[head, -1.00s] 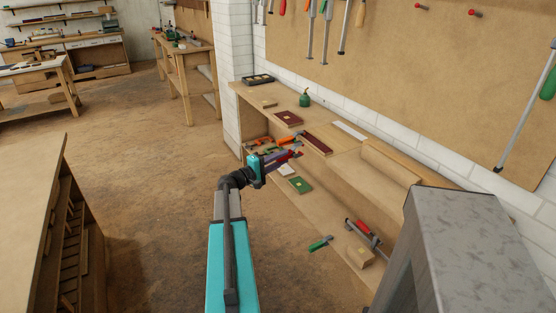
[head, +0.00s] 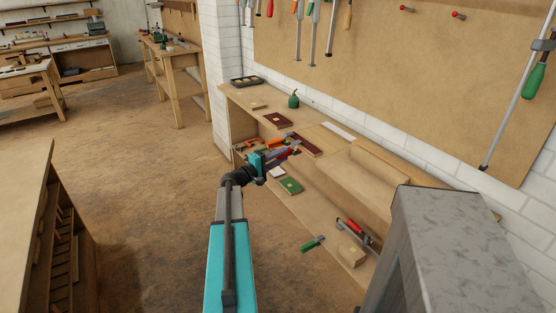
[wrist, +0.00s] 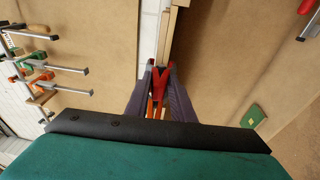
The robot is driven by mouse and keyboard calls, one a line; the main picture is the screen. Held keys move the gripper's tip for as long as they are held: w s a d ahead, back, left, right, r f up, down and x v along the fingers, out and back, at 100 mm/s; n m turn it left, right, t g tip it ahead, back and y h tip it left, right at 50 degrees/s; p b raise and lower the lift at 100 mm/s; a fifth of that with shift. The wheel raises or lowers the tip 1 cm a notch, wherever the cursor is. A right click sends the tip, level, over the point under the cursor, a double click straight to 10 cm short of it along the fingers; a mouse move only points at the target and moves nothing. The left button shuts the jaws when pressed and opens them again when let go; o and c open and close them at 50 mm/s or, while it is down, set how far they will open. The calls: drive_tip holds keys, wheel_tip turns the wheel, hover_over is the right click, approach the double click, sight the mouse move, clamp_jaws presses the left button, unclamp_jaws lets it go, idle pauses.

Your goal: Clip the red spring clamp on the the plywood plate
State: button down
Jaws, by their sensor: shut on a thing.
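My gripper (wrist: 158,92) is shut on the red spring clamp (wrist: 158,76), held between its two dark fingers in the wrist view. The clamp points away from my gripper, toward a pale wooden edge (wrist: 168,38) that may belong to the plywood plate; I cannot tell if they touch. In the head view my gripper (head: 284,155) is in front of the workbench, at about the height of its top, and the clamp is small there. Pale boards and a curved wooden piece (head: 362,175) lie along the bench; which is the plate is unclear.
The lower shelf holds a green box (head: 291,186) and tools. A grey metal-topped block (head: 445,225) stands at right.

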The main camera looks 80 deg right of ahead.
drive_tip(key=shift+s+d+b, duration=0.4)
drive_tip(key=shift+s+d, duration=0.05)
drive_tip(key=shift+d, duration=0.15)
drive_tip(key=shift+c, duration=2)
unclamp_jaws()
drive_tip(key=b+v, duration=0.2)
drive_tip(key=v, duration=1.1)
drive_tip(key=shift+w+a, duration=0.2)
drive_tip(key=shift+a, duration=0.1)
